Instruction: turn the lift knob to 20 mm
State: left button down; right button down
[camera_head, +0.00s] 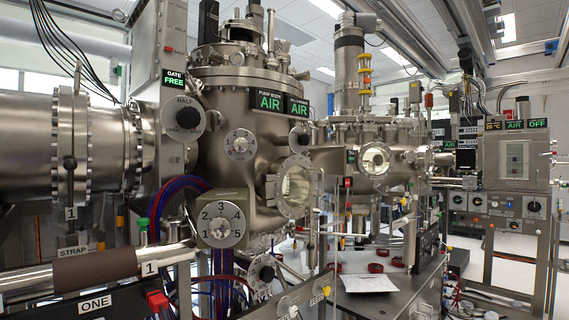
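Several round dials and knobs show, but I cannot read a lift or 20 mm marking on any of them. A dial numbered 1 to 5 (219,223) sits on a metal box in the middle foreground. A small-scaled dial (240,145) is on the large chamber's wall. A dark-centred dial (265,272) is low, right of the numbered dial. A black knob (299,136) is on the chamber's right side. A control cabinet with a row of knobs (479,202) stands at the right. Neither of my grippers is in view.
A gate dial (183,118) marked HALF stands under a green FREE display. A long rod with a brown sleeve (95,273) crosses the lower left. Blue and red hoses (178,195) hang behind the numbered dial. A bench with a paper sheet (366,283) is at the lower right.

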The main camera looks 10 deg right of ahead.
aim_at(267, 275)
jog(key=z, duration=1.55)
jog(key=i, duration=1.6)
jog(key=u, duration=2.3)
jog(key=k, duration=0.5)
jog(key=z, duration=1.35)
jog(key=i, duration=0.65)
jog(key=u, duration=0.1)
